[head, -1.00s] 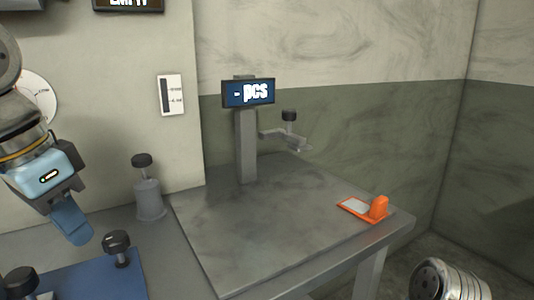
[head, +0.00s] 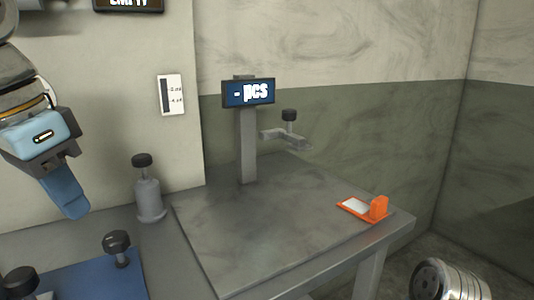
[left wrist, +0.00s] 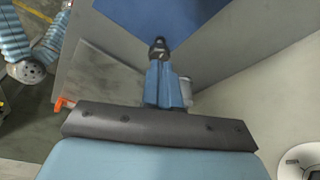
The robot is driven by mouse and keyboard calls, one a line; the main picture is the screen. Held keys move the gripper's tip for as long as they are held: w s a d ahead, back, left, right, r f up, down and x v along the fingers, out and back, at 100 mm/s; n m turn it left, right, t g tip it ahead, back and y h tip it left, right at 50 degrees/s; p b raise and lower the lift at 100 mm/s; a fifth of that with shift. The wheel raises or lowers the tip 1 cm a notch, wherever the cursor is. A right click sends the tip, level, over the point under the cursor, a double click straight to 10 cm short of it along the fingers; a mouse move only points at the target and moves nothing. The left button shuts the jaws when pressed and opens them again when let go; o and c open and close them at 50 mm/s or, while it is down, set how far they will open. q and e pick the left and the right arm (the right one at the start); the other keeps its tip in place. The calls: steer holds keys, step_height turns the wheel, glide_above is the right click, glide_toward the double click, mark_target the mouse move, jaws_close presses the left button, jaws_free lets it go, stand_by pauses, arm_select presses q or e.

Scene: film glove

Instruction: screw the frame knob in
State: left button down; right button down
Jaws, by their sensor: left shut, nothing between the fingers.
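Several black-topped knobs are in the head view, and I cannot tell which is the frame knob. One knob (head: 117,243) stands on the blue mat (head: 80,279), and another (head: 20,280) is at the lower left corner. A third (head: 142,160) sits on a grey post (head: 150,200). A fourth (head: 289,115) is on a bracket (head: 285,138) of the display column. My left gripper (head: 76,210) is shut and empty, in the air above the mat. In the left wrist view a dark knob (left wrist: 158,44) appears just beyond its fingertips (left wrist: 162,66). My right gripper is out of view.
The display (head: 248,92) reads "- pcs" on a column (head: 247,145) at the back of the grey table (head: 265,230). An orange item (head: 378,208) lies near the table's right edge. The table's middle is clear. Walls close off the back.

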mark_target(118, 249)
arm_select(q)
steer(key=shift+w+d, duration=0.1)
steer(key=x, duration=0.2)
steer(key=b+x, duration=0.1)
steer(key=x, duration=0.1)
steer(key=s+b+x, duration=0.1)
steer(key=shift+a+f, duration=0.25)
steer(key=shift+f, duration=0.3)
steer(key=shift+f+b, duration=0.3)
steer(key=shift+f, duration=0.15)
steer(key=shift+w+r+p, duration=0.1)
steer(key=shift+r+p, duration=0.05)
steer(key=shift+p, duration=0.25)
steer(key=shift+p, duration=0.3)
steer(key=shift+w+a+p, duration=0.1)
steer(key=shift+a+p, duration=0.1)
steer(key=shift+p, duration=0.25)
